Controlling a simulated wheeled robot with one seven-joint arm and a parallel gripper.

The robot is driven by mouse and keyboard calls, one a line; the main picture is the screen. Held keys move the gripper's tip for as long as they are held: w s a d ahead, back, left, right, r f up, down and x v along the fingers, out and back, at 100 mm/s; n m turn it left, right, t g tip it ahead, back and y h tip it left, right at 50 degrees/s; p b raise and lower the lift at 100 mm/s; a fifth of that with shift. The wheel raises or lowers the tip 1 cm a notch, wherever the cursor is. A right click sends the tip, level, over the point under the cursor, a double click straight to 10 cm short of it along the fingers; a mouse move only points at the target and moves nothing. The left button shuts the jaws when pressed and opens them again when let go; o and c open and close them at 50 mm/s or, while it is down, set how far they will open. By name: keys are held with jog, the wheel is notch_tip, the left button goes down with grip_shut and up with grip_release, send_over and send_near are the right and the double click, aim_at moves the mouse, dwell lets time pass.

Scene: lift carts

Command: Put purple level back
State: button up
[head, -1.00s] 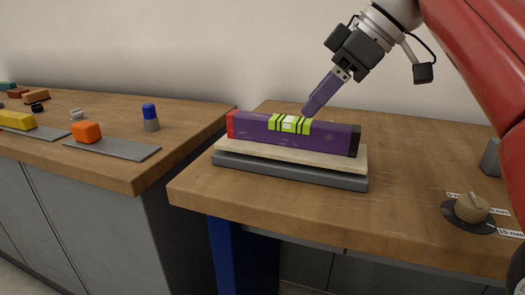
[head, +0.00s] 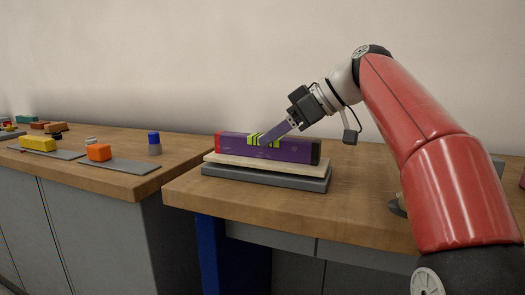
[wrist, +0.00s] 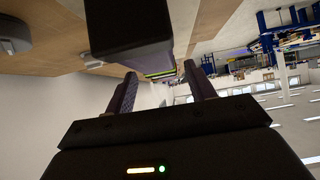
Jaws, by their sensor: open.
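The purple level (head: 291,151) has a red left end, a dark right end and a yellow-green striped middle. It lies on a pale board on a grey base on the right bench. My gripper (head: 267,140) reaches down from the right, and one finger shows in front of the striped middle, hiding part of it. In the wrist view the level's dark end (wrist: 128,28) looms large, and its striped middle shows between the two spread fingertips (wrist: 161,72). The gripper is open; whether a finger touches the level cannot be told.
The pale board (head: 225,160) rests on the grey base (head: 265,178). The left bench (head: 130,180) holds an orange block (head: 99,152), a yellow block (head: 37,143) and a blue-topped cylinder (head: 154,141). A gap separates the benches. A wall stands behind.

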jog(key=x, duration=0.4)
jog(key=shift+a, duration=0.45)
grip_shut()
